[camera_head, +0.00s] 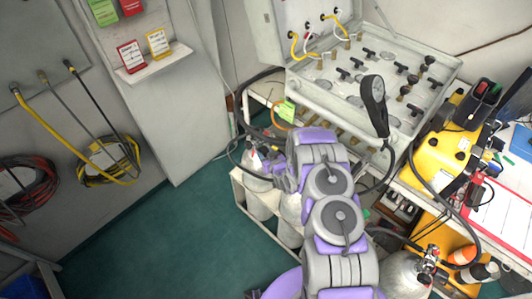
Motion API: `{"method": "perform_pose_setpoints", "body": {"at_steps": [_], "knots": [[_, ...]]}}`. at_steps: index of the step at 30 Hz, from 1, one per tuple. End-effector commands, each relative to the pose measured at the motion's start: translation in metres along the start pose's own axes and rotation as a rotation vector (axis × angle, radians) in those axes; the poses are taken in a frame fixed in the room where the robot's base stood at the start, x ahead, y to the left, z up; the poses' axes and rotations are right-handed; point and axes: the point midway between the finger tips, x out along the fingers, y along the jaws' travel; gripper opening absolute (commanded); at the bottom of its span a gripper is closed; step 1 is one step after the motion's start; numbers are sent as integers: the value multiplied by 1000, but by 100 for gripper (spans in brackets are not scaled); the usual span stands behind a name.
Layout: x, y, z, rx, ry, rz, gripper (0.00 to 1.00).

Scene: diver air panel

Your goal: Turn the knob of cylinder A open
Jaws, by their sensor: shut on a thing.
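Several grey cylinders stand in a white rack (237,188) under the panel bench. The leftmost cylinder (257,185) has its valve at the top, right where my purple and grey gripper (268,161) is. My gripper is shut at that valve, apparently on its knob. The knob itself is mostly hidden by the gripper and wrist, so I cannot see how far it is turned. No letter on the cylinder is readable. My arm covers part of the other cylinders in the rack.
Black hoses loop around the gripper. A yellow case (440,150) and another cylinder (402,275) are at right. Green floor (170,235) at left is clear.

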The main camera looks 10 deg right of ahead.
Motion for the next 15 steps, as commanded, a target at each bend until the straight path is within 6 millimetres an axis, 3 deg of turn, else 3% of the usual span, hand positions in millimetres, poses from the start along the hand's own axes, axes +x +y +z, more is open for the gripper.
{"method": "perform_pose_setpoints", "body": {"at_steps": [15], "knots": [[0, 0, 1, -159, 4, 64, 14]]}}
